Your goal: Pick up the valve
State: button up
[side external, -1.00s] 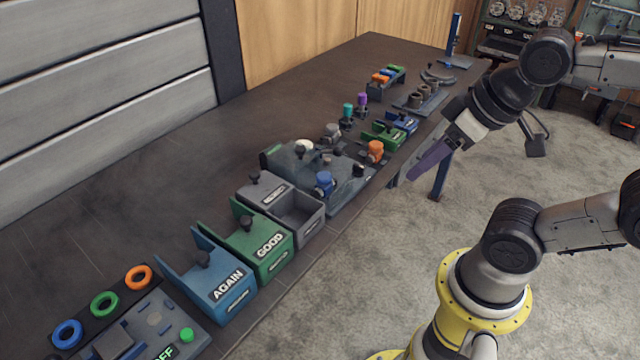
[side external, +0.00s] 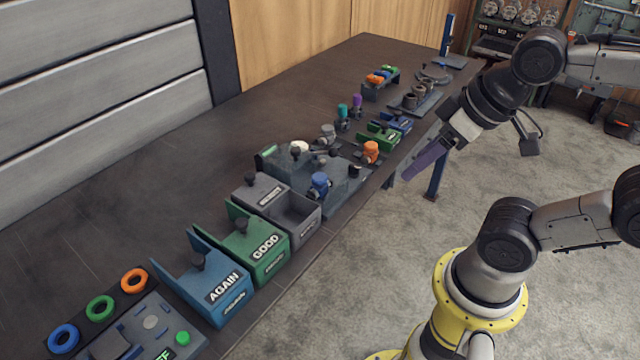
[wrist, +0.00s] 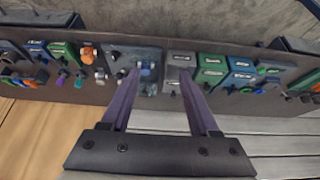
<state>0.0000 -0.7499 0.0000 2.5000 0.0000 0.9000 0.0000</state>
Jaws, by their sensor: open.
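Several valve-like fittings stand on the dark bench; I cannot tell which one the task means. A blue-topped valve (side external: 320,181) sits at the front of the grey fixture plate (side external: 345,201), and an orange-topped one (side external: 371,149) stands behind it to the right. In the wrist view, the blue one (wrist: 146,68) appears near my left finger's tip and the orange one (wrist: 87,53) is farther left. My gripper (side external: 407,177) has purple fingers and hangs apart from the fittings, off the bench's front side. In the wrist view my gripper (wrist: 160,74) is open, with nothing between its fingers.
A grey bin (side external: 308,232), a green GOOD bin (side external: 272,262) and a blue AGAIN bin (side external: 232,298) line the front edge. Teal (side external: 342,111) and purple (side external: 357,101) fittings stand farther back. Coloured rings (side external: 100,307) lie nearest the camera. The bench's left part is bare.

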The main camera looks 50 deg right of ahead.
jog(key=w+r+n, duration=0.4)
jog(key=w+n, duration=0.1)
jog(key=n, duration=0.4)
jog(key=n+g, duration=0.6)
jog(key=n, duration=0.3)
send_over(319, 176)
notch_tip(319, 176, down, 17)
jog(key=shift+s+a+r, duration=0.1)
jog(key=shift+s+a, duration=0.05)
jog(key=shift+f, duration=3.15)
jog(key=shift+r, duration=0.1)
grip_shut()
